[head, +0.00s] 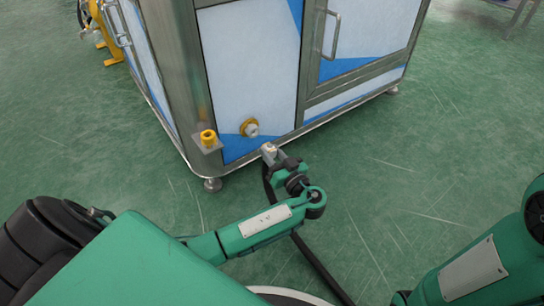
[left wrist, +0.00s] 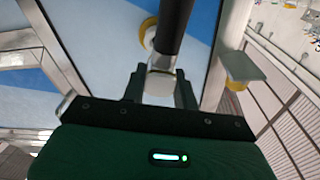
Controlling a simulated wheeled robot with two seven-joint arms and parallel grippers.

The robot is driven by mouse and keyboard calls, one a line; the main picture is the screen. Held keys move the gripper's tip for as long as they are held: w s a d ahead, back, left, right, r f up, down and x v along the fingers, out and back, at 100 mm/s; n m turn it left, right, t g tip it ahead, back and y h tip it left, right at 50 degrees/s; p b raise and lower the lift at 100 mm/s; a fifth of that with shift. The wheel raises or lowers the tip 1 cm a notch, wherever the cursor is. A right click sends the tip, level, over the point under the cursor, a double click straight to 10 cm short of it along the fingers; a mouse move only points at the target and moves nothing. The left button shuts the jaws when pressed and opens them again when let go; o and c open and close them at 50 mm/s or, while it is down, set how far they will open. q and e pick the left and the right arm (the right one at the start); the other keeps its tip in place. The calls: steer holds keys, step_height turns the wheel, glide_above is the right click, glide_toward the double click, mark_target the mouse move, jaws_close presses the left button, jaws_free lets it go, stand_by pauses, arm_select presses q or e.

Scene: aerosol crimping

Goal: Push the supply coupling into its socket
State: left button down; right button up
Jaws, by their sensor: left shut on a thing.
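My left gripper (head: 275,157) is shut on the supply coupling (head: 269,149), a pale metallic piece with a black hose (head: 318,267) trailing down to the floor. In the left wrist view the coupling (left wrist: 160,82) sits between the two dark fingers (left wrist: 160,88), with the hose (left wrist: 174,25) running from it. The socket (head: 250,128), a yellow ring with a whitish centre, is on the cabinet's lower front panel. The coupling is below and right of it in the head view, seemingly apart. In the left wrist view the hose partly hides the socket (left wrist: 147,33). My right gripper is not seen.
A metal-framed cabinet (head: 245,60) with white and blue panels stands ahead. A yellow fitting (head: 208,138) sits on a small bracket (head: 206,147) at its near corner, left of the socket. Open green floor (head: 430,150) lies to the right.

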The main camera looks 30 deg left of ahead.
arm_select(q)
steer(key=shift+w+d+f, duration=0.1)
steer(key=shift+w+d, duration=0.05)
steer(key=shift+w, duration=0.3)
steer(key=shift+f+b+x, duration=0.15)
steer(key=shift+b+x, duration=0.05)
steer(key=shift+x, duration=1.2)
steer(key=shift+f+b+x, duration=0.15)
steer(key=shift+b+x, duration=0.05)
steer(key=shift+x, duration=1.2)
steer(key=shift+s, duration=0.1)
steer(key=shift+b, duration=0.3)
steer(key=shift+w+a, duration=0.2)
steer(key=shift+a, duration=0.3)
steer(key=shift+b, duration=0.45)
steer(key=shift+a, duration=0.15)
stand_by(0.5)
steer(key=c, duration=1)
jaws_free()
steer(key=shift+r, duration=0.1)
